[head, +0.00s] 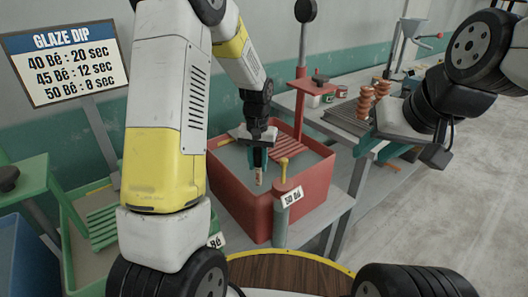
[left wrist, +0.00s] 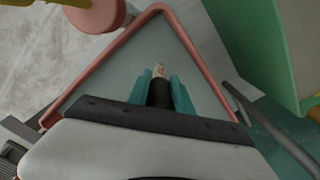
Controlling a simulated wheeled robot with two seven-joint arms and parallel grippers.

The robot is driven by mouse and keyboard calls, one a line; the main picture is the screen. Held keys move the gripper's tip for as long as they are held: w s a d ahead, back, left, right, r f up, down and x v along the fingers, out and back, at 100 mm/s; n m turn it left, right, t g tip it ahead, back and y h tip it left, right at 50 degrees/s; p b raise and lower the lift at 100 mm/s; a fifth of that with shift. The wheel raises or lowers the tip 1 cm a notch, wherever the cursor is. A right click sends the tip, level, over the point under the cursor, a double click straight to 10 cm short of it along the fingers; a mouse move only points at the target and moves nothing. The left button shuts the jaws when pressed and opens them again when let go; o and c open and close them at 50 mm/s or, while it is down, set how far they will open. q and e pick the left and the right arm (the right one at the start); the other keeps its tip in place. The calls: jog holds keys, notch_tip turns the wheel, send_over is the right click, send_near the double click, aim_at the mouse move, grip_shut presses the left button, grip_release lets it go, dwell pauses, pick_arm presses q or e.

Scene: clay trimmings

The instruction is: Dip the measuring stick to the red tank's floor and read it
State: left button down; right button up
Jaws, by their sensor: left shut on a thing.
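The red tank (head: 238,204) is an open box with grey liquid inside; its rim also shows in the left wrist view (left wrist: 188,42). My left gripper (head: 259,159) is inside the tank's outline, pointing down, with teal fingers shut on the measuring stick (head: 259,178). The stick's pale, brown-marked end shows below the fingers, and in the left wrist view (left wrist: 160,70) just beyond them. I cannot tell whether its tip touches the liquid; the tank's floor is hidden. My right gripper (head: 384,149) is at the right, over the bench edge; its fingers are unclear.
A grey tube (head: 282,220) with a tag and a yellow-topped piece stands at the tank's front. A red slatted rack (head: 287,146) lies across the tank's back. Orange ribbed pieces (head: 381,88) stand on the bench. A green tank (head: 75,240) is left. A "GLAZE DIP" sign (head: 68,63) stands behind.

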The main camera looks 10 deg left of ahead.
pick_arm(q)
jog(key=shift+f, duration=0.75)
jog(key=shift+r, duration=0.15)
dwell(0.4)
notch_tip(320, 180, up, 29)
dwell(1.5)
jog(key=shift+s, duration=0.1)
dwell(0.6)
